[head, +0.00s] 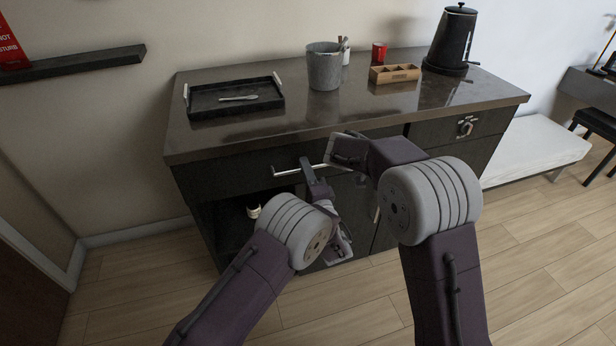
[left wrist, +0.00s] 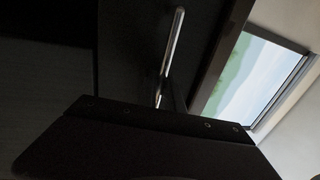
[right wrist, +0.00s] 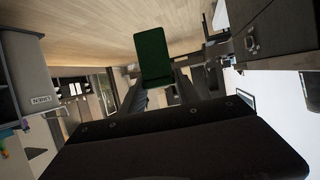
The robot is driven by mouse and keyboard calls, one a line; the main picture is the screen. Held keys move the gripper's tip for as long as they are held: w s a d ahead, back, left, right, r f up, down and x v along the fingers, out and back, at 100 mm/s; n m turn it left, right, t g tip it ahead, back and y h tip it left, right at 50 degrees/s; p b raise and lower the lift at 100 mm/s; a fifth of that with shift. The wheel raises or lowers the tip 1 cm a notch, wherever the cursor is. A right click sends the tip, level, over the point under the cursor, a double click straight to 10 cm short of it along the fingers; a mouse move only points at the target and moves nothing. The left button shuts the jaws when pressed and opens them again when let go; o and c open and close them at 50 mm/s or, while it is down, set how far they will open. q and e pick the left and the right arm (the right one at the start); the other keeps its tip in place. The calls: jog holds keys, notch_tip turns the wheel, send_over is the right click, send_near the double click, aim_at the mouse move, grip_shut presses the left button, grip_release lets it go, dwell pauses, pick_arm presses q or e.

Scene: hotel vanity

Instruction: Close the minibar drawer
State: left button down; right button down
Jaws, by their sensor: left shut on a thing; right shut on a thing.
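The dark drawer front (head: 238,181) sits under the left part of the counter, with a long silver bar handle (head: 287,172). Any gap between it and the cabinet is hard to see. My left gripper (head: 308,172) is at the handle's middle from below and is shut on it; the bar also shows in the left wrist view (left wrist: 172,45).
On the counter (head: 300,117) are a black tray (head: 235,98), a grey bucket (head: 324,68), a wooden box (head: 394,74), a red cup (head: 379,52) and a black kettle (head: 452,40). A dark open compartment holds a small white item (head: 253,211). A white bench (head: 535,150) stands right.

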pick_arm(q)
jog(key=c, duration=1.8)
grip_release()
jog(key=shift+w, duration=0.15)
jog(key=shift+o, duration=0.2)
jog(key=p+v, duration=0.1)
jog(key=v, duration=1.1)
